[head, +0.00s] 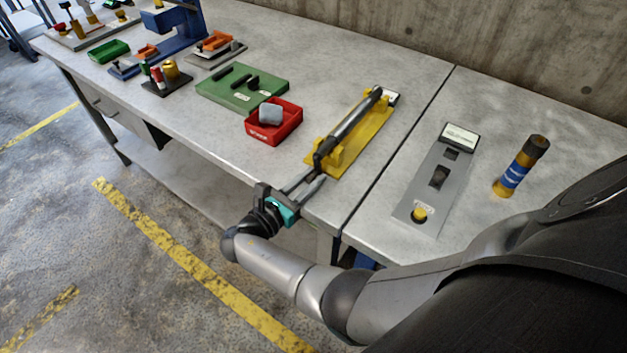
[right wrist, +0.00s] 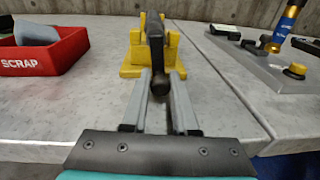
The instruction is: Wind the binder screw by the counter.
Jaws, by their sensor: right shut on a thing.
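The binder screw (head: 350,122) is a dark rod lying along a yellow base (head: 375,132) on the bench. A small pale box, perhaps the counter (head: 392,97), sits at its far end. A black crank handle (right wrist: 157,55) shows at the near end, its knob pointing toward me. My right gripper (head: 314,180) comes in from the bench's front edge. In the right wrist view its two grey fingers (right wrist: 161,84) stand on either side of the knob and are shut on it. My left gripper is in neither view.
A red SCRAP tray (head: 285,131) with a grey block (head: 271,114) stands left of the yellow base. A green board (head: 240,88) lies beyond it. On the right are a grey panel (head: 425,190) with a yellow button and an upright blue-and-gold cylinder (head: 520,167). A seam (head: 395,145) divides the bench.

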